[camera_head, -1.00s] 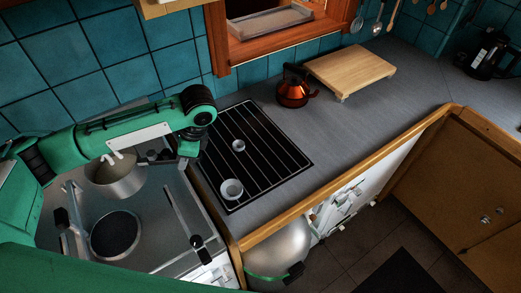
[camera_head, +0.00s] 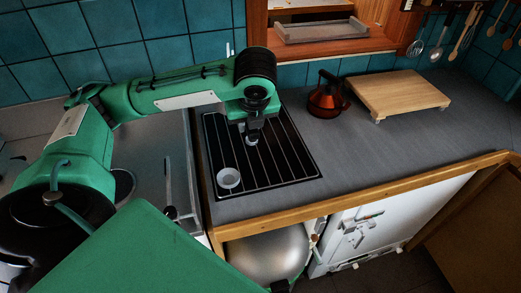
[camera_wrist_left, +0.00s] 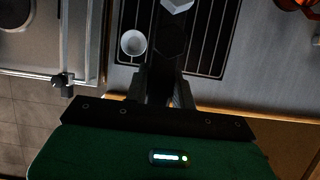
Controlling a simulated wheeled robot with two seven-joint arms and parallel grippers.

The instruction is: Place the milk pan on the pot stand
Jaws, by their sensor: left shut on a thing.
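My left gripper (camera_head: 253,128) is over the far part of the black slatted rack in the counter, above a small pale cup-like vessel (camera_head: 252,141). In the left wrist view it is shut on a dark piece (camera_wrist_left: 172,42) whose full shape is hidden. I cannot tell whether the pale thing beyond it (camera_wrist_left: 178,5) is joined to it. A white cup (camera_head: 228,178) stands on the rack's near left. No large metal pan shows now. A wooden board on short feet (camera_head: 398,93), like a stand, is at the back right. My right gripper is not in view.
The black rack (camera_head: 290,165) lies left of a red-brown kettle (camera_head: 327,98). The cooker (camera_head: 150,160) is at left, partly behind my arm. Utensils hang at the upper right.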

